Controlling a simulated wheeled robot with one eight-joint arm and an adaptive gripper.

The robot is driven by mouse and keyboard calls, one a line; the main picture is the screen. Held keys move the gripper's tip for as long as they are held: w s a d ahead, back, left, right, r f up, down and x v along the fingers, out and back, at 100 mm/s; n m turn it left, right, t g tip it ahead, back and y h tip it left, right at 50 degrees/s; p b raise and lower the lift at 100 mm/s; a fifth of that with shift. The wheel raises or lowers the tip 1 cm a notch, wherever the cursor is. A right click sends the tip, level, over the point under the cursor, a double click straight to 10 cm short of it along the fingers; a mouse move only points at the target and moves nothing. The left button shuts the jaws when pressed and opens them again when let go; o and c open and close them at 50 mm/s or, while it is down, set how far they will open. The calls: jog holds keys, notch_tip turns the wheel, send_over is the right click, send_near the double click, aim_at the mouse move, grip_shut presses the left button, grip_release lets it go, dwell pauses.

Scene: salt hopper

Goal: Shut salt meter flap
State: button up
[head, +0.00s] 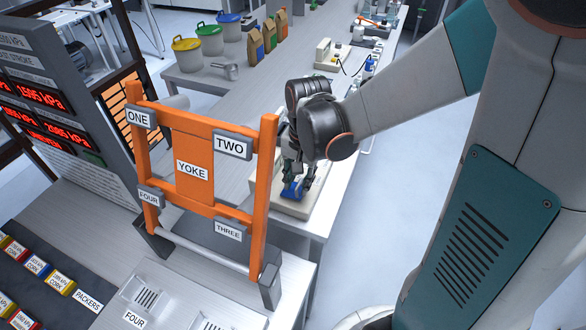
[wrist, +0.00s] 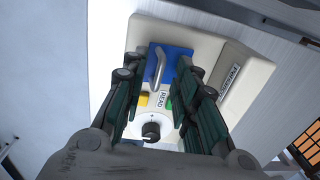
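A cream meter (wrist: 205,45) lies below my gripper in the wrist view. It bears a blue flap (wrist: 182,66) with a grey bar handle (wrist: 153,68), a READ label, yellow and green patches and a white dial with a black knob. I cannot tell how far the flap stands open. My gripper (wrist: 160,70) is open, with a finger on either side of the handle; contact is unclear. In the head view my gripper (head: 293,175) is over the blue flap (head: 291,191) on the cream meter (head: 294,209), partly hidden behind the orange frame.
An orange YOKE frame (head: 192,160) stands upright just left of my gripper. Lidded buckets (head: 209,40), a scoop (head: 226,69) and upright bags (head: 269,35) stand farther back on benches. Another cream device (head: 328,56) is along the bench. Free floor (head: 390,130) lies to the right.

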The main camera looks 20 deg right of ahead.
jog(key=shift+c, duration=0.4)
grip_shut()
jog(key=shift+s+d+f+t+y+b, duration=0.35)
jog(key=shift+t+y+b, duration=0.05)
jog(key=shift+t+y, duration=0.2)
jog(key=shift+o, duration=0.4)
grip_release()
